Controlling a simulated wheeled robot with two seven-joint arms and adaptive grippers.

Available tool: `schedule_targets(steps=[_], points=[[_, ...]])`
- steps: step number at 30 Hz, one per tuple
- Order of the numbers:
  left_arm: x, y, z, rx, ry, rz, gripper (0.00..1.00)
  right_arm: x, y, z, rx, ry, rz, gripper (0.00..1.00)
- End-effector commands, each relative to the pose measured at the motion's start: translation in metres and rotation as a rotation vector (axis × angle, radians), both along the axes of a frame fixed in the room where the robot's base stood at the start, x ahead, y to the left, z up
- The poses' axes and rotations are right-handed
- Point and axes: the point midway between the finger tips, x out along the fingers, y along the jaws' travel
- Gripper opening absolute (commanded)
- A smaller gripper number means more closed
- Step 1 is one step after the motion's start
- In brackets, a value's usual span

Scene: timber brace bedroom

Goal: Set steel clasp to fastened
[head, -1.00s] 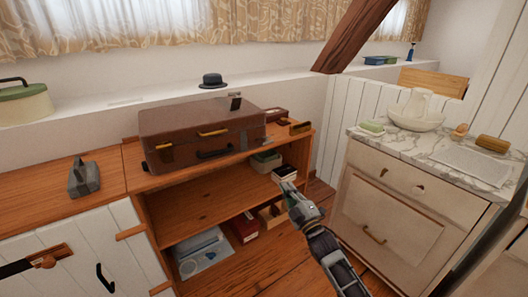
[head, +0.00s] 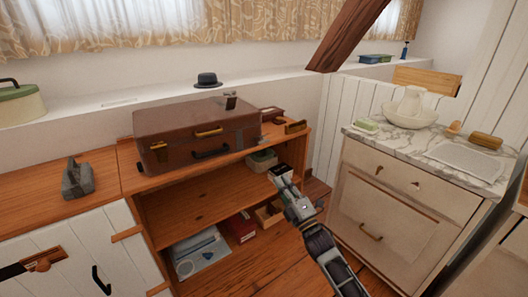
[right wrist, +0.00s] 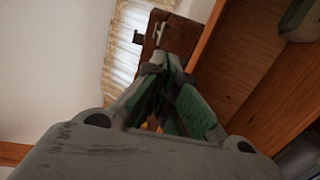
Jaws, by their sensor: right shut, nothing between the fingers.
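A brown suitcase (head: 180,122) lies shut on top of the wooden shelf unit. A small grey metal plate (head: 231,102), which looks like the steel clasp, stands up at the right part of its lid. In the right wrist view the suitcase (right wrist: 178,30) shows end-on, with a dark plate (right wrist: 138,38) sticking out from it and a pale metal piece (right wrist: 159,32) on its side. My right gripper (head: 282,177) is shut and empty, in front of the shelf, right of and below the suitcase, apart from it. My left gripper is out of view.
The shelf unit (head: 185,205) holds boxes inside. A small brown box (head: 271,114) and a brass-coloured piece (head: 295,127) sit right of the suitcase. A black hat (head: 208,80) is on the ledge behind. A marble-topped cabinet (head: 405,205) stands to the right.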

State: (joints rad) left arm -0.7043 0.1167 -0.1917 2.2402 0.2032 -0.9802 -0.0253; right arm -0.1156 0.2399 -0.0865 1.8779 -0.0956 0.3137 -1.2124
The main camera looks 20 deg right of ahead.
Motion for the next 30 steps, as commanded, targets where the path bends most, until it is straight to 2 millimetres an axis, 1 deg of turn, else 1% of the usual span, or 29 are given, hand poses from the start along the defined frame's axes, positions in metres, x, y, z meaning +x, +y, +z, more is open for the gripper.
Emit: schedule_targets(steps=[5, 11, 23, 30], points=[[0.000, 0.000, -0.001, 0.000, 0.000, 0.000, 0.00, 0.001, 0.000, 0.000, 0.001, 0.000, 0.000, 0.00], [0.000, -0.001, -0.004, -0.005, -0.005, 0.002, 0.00, 0.006, 0.001, 0.003, 0.001, -0.001, 0.000, 0.00], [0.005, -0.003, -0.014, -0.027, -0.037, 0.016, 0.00, 0.031, 0.008, 0.015, 0.001, -0.002, 0.001, 0.00], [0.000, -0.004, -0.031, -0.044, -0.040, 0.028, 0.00, 0.047, 0.012, 0.024, 0.001, -0.001, 0.000, 0.00]])
